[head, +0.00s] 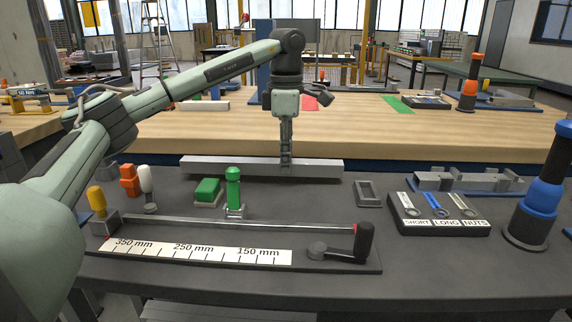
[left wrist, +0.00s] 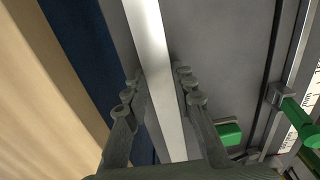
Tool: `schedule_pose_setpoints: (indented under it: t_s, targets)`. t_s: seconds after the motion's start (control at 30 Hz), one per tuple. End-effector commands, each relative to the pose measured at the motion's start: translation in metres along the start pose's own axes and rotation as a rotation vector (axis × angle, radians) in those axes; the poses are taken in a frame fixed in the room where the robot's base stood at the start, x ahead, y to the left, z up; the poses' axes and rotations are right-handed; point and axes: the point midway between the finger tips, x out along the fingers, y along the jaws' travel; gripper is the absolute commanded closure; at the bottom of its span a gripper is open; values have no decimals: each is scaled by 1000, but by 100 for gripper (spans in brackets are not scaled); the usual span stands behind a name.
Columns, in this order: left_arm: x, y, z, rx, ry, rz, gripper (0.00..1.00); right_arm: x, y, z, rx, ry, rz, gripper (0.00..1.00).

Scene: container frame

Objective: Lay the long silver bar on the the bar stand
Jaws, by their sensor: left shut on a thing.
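The long silver bar (head: 235,165) runs left to right along the back of the dark bench in the head view. My left gripper (head: 286,166) points down and is shut on this bar right of its middle. In the left wrist view the bar (left wrist: 152,65) passes between the fingers of the left gripper (left wrist: 162,88). I cannot tell whether the bar touches the bench. A low grey metal fixture (head: 470,182) at the back right may be the bar stand; I cannot tell for sure. My right gripper is out of view.
A measuring gauge with a scale (head: 195,250) fills the front of the bench. A green clamp (head: 233,188), a green block (head: 208,190), a grey frame (head: 368,193), a sorting tray (head: 440,218) and a blue-topped post (head: 540,195) stand around. A wooden bench (head: 400,130) lies behind.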

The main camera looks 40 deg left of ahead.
Motion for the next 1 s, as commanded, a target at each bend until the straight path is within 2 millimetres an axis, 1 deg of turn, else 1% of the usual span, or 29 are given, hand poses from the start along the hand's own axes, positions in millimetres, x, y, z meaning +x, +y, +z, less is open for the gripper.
schedule_pose_setpoints:
  t_s: [0.03, 0.1, 0.47, 0.5, 0.63, 0.9, 1.0]
  targets:
    - [8, 0, -1, -1, 2, -2, 100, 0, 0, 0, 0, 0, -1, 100]
    - [15, 0, -1, -2, 1, -1, 100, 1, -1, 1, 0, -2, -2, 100]
    - [20, 0, -1, -1, 0, -1, 100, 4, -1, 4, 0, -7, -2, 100]
    - [20, 0, 0, -1, 0, -1, 71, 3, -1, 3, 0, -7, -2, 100]
    - [19, 0, -1, -1, 0, -1, 55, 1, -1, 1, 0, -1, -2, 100]
    - [19, 0, -1, -1, 0, 0, 54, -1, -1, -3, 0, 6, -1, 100]
    - [14, 0, 0, -1, -1, 0, 54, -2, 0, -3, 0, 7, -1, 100]
